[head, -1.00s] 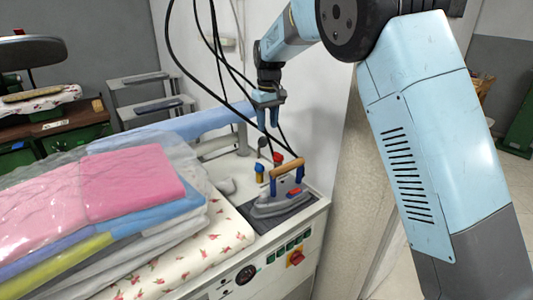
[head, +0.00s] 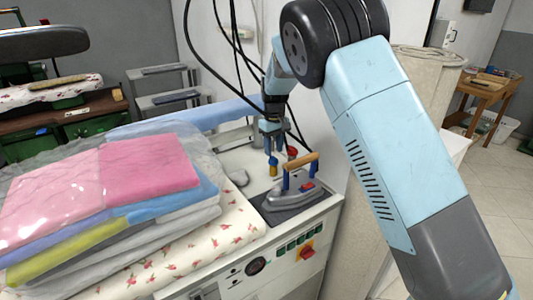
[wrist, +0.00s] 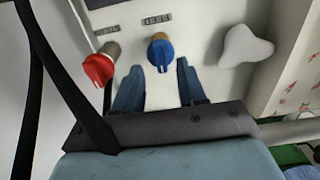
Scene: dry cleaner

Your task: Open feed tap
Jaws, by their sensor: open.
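Two taps stand on the white top of the ironing unit. The blue-handled tap (wrist: 160,52) has a brass-coloured body and also shows in the head view (head: 272,166). The red-handled tap (wrist: 99,67) is to its left in the wrist view and behind it to the right in the head view (head: 292,152). Small labels beside them are too blurred to read surely. My gripper (wrist: 160,70) is open and empty, pointing down. The blue handle lies in line with the gap between its fingers, and I cannot tell whether they touch it. My gripper also shows in the head view (head: 274,146).
An iron (head: 288,196) with a wooden handle rests on a dark pad in front of the taps. Bagged folded laundry (head: 110,205) lies left. Black cables hang around my wrist.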

